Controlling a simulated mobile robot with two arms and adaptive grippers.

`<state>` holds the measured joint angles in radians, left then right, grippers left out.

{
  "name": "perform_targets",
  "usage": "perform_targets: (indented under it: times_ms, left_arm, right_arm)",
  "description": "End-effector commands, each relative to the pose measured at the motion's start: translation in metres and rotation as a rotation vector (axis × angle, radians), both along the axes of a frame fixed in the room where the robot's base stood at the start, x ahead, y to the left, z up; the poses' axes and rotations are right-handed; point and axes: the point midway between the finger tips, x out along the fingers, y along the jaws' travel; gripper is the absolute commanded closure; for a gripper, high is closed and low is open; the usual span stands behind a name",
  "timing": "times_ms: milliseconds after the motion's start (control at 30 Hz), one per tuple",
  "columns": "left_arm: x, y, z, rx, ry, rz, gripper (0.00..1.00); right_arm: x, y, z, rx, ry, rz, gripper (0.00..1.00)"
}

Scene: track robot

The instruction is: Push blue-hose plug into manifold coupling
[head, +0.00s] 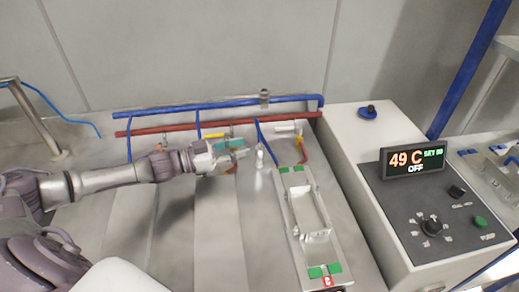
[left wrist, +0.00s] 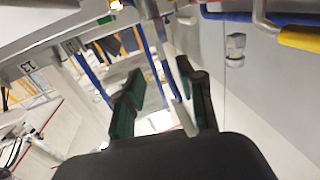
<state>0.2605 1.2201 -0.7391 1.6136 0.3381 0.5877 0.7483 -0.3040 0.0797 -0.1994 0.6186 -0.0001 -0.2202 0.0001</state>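My left gripper (head: 238,148) reaches in from the left, in front of the pipe manifold. In the left wrist view its green-padded fingers (left wrist: 160,85) stand apart, with no object clearly gripped between them. A blue pipe (head: 225,106) and a red pipe (head: 165,130) run along the back wall, and blue hoses (head: 262,133) hang from the blue one. A small white upright piece (head: 259,156) stands right of the gripper; I cannot tell whether it is the plug. A grey coupling-like fitting (left wrist: 235,48) shows in the left wrist view. My right gripper is not in view.
A pale fixture frame with green pads (head: 299,235) lies on the bench right of the gripper. A control box with a 49 C display (head: 414,160) stands farther right. A yellow handle (head: 214,136) is close behind the gripper. The metal bench front is clear.

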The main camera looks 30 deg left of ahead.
Motion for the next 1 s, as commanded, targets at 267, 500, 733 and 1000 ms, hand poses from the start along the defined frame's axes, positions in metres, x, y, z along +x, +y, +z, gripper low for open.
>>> perform_targets:
  times_ms: [267,500,733,1000]
  left_arm:
    - [0.017,-0.013,0.003,-0.002,-0.002,0.000,0.61]
    - [0.045,-0.035,0.002,-0.003,-0.002,-0.001,0.61]
    - [0.051,-0.040,-0.001,0.001,0.000,-0.001,0.61]
    - [0.050,-0.040,-0.001,0.001,0.001,-0.001,0.86]
  right_arm:
    - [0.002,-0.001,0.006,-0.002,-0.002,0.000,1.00]
    - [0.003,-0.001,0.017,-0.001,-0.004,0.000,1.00]
    - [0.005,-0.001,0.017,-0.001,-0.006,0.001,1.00]
    - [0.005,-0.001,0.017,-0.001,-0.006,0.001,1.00]
